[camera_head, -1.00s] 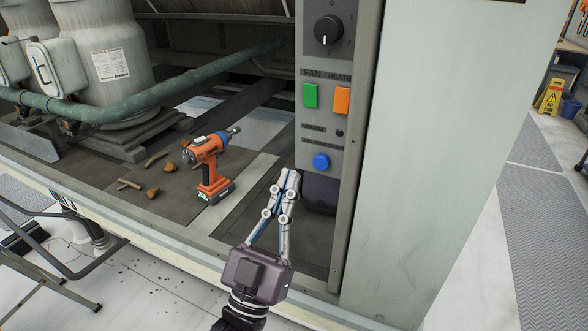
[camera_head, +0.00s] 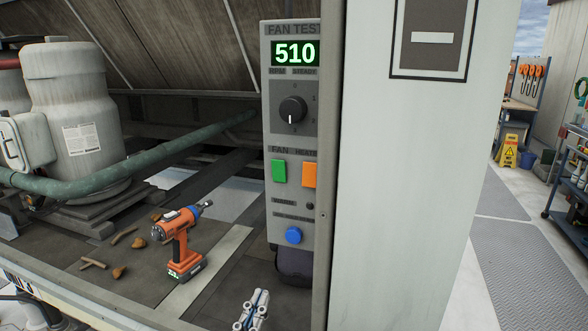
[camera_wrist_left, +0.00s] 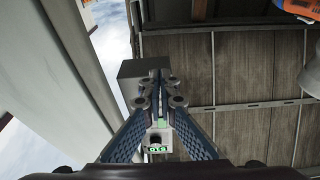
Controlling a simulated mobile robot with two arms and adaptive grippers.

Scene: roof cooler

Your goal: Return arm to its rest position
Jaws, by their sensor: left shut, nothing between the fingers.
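My left gripper (camera_head: 257,297) shows at the bottom edge of the head view, below the fan test panel (camera_head: 256,200). Its fingers are shut together with nothing between them, and its wrist is out of the picture. In the left wrist view the gripper's fingers (camera_wrist_left: 158,78) also meet at the tips, with the grey panel box behind them. The gripper is apart from the panel in the head view. My right gripper is not in view.
An orange and blue drill (camera_head: 178,245) stands on the deck left of the panel, with several brown scraps beside it. A green pipe (camera_head: 120,170) crosses behind. A large grey cabinet wall (camera_head: 410,190) stands to the right. The panel's display (camera_head: 295,53) reads 510.

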